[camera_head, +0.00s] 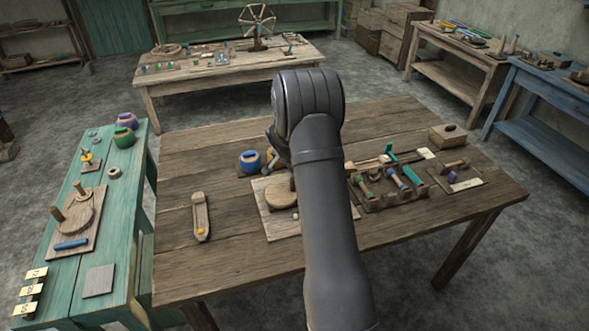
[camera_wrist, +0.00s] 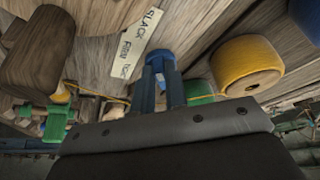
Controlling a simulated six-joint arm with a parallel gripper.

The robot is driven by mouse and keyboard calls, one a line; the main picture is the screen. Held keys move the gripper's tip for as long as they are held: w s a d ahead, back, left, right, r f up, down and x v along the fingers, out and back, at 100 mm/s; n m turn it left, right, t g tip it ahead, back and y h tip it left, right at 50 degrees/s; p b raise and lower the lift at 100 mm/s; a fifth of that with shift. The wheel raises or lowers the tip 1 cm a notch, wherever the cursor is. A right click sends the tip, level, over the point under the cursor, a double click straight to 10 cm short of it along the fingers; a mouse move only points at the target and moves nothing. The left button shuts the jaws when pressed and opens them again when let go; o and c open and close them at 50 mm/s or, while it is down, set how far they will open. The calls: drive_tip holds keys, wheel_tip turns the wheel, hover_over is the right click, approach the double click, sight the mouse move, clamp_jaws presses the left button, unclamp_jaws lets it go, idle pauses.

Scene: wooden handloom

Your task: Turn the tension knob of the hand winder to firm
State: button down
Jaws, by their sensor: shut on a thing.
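A small blue knob (camera_wrist: 160,62) sits between the fingers of my gripper (camera_wrist: 161,82) in the wrist view. My gripper is shut on it, and the fingers hide its lower part. A pale label strip (camera_wrist: 140,40) beside the knob reads SLACK and FIRM, with a third word hard to read. No pointer on the knob can be made out. A yellow thread (camera_wrist: 207,97) runs past the fingers to a yellow spool (camera_wrist: 248,65) on the right. In the head view my gripper (camera_head: 276,152) is partly hidden by my arm, above the winder board (camera_head: 262,212).
A blue pot (camera_head: 250,161), a rack of bobbins (camera_head: 370,200) and a wooden shuttle (camera_head: 200,217) lie around on the table. The table's front left is clear.

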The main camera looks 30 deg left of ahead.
drive_tip(key=shift+d, duration=0.1)
drive_tip(key=n+y, duration=0.1)
drive_tip(key=n, duration=0.1)
drive_tip(key=n+y, duration=0.1)
drive_tip(key=n, duration=0.1)
drive_tip(key=shift+w+d+n, duration=0.1)
drive_tip(key=shift+d+n, duration=0.3)
drive_tip(key=shift+w+d+n+g+y, duration=0.15)
drive_tip(key=shift+n+g+y, duration=0.2)
drive_tip(key=shift+n, duration=0.8)
drive_tip(key=shift+w+d+n+g+y, duration=0.2)
drive_tip(key=shift+n+y, duration=0.25)
drive_tip(key=shift+n, duration=0.7)
drive_tip(key=shift+s, duration=0.15)
drive_tip(key=c, duration=1.4)
unclamp_jaws()
drive_tip(key=shift+c, duration=0.2)
drive_tip(key=shift+r, duration=0.1)
